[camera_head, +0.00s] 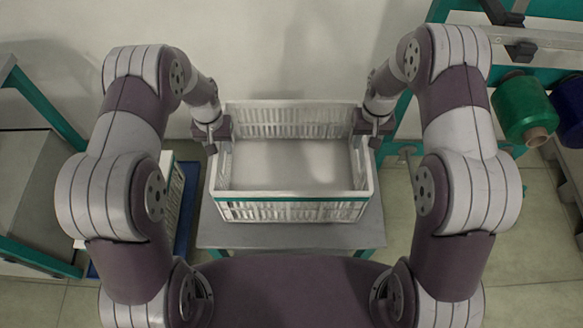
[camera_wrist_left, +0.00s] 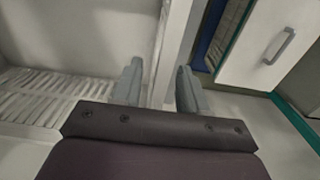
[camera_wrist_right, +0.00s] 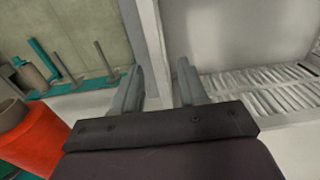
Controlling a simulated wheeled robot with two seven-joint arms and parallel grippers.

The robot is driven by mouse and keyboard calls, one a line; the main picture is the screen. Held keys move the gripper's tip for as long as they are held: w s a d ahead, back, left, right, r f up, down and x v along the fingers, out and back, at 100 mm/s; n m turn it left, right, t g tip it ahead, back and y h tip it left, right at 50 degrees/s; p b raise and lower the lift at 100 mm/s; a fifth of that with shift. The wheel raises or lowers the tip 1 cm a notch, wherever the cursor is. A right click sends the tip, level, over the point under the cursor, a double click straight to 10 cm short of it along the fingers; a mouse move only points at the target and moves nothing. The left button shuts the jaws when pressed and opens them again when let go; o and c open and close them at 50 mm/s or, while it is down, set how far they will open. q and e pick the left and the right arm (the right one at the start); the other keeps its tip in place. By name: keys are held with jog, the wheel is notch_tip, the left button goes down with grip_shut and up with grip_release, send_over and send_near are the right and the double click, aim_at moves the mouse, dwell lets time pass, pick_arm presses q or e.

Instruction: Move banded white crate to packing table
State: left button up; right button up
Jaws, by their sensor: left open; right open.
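The white crate (camera_head: 292,209) with a teal band along its near rim stands upright on a small grey table (camera_head: 290,237). It looks empty, with a plain floor and slatted walls. My left gripper (camera_head: 213,143) is at the crate's left wall. In the left wrist view its open fingers (camera_wrist_left: 160,88) lie either side of the wall (camera_wrist_left: 172,45). My right gripper (camera_head: 373,140) is at the right wall. In the right wrist view its open fingers (camera_wrist_right: 160,88) likewise lie either side of the wall (camera_wrist_right: 152,40). Finger contact is unclear.
Another white slatted container (camera_head: 171,205) stands low at the left over something blue. A grey cabinet (camera_head: 35,175) is further left. Green (camera_head: 524,108) and blue (camera_head: 570,110) spools hang at the right. A wall is close behind the crate.

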pick_arm(q)
jog(key=shift+f, duration=1.9)
pick_arm(e)
jog(key=shift+f, duration=1.95)
pick_arm(q)
grip_shut()
pick_arm(e)
grip_shut()
jog(key=shift+r, duration=0.1)
